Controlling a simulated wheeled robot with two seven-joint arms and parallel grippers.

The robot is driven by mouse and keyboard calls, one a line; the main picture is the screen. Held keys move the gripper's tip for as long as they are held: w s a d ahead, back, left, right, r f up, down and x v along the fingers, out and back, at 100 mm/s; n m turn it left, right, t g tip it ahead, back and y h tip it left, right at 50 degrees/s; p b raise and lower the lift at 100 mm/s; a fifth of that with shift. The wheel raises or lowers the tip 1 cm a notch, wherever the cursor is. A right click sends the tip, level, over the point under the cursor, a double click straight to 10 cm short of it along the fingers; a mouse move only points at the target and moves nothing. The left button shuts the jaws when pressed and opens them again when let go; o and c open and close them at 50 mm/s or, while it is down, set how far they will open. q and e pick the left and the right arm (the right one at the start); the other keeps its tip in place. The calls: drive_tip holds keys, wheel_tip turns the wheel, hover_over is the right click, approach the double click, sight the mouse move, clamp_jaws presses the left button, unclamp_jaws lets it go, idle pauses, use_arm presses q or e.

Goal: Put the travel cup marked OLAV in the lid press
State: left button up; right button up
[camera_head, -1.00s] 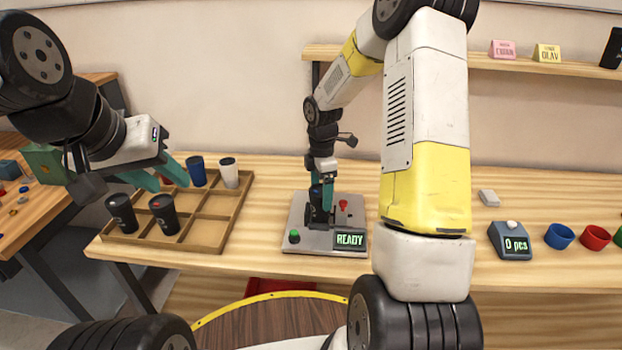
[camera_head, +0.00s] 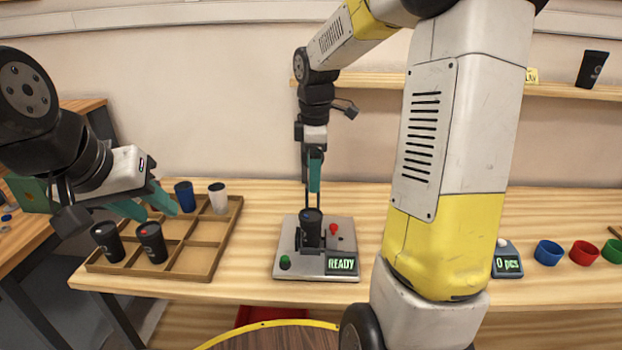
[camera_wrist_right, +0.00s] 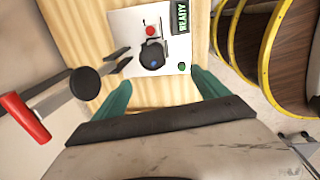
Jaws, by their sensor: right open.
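A dark travel cup (camera_head: 311,232) with a blue spot on its top stands upright in the lid press (camera_head: 342,262), whose display reads READY. The cup also shows from above in the right wrist view (camera_wrist_right: 153,54). Any name on it is not readable. My right gripper (camera_head: 314,188) is above the cup, apart from it; its fingers (camera_wrist_right: 163,88) are spread and empty. My left gripper (camera_head: 152,208) is over the tray (camera_head: 196,262), fingers apart, with nothing visibly held. Two dark cups with pale marks, a left one (camera_head: 107,242) and one with a red spot (camera_head: 152,242), stand in the tray.
A blue cup (camera_head: 185,196) and a white cup (camera_head: 218,198) stand at the tray's back. A scale (camera_head: 507,262) and coloured bowls (camera_head: 548,252) are at the right. Bench left of the press is clear.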

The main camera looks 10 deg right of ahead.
drive_tip(key=s+a+r+m+t+y, duration=0.1)
drive_tip(key=s+r+m+t, duration=0.1)
drive_tip(key=s+r+m, duration=0.2)
drive_tip(key=s+a+r+m+t+y, duration=0.1)
drive_tip(key=s+r+m+t, duration=0.2)
drive_tip(key=s+m, duration=0.8)
drive_tip(key=s+r, duration=0.1)
drive_tip(key=s, duration=0.4)
drive_tip(key=shift+s, duration=0.2)
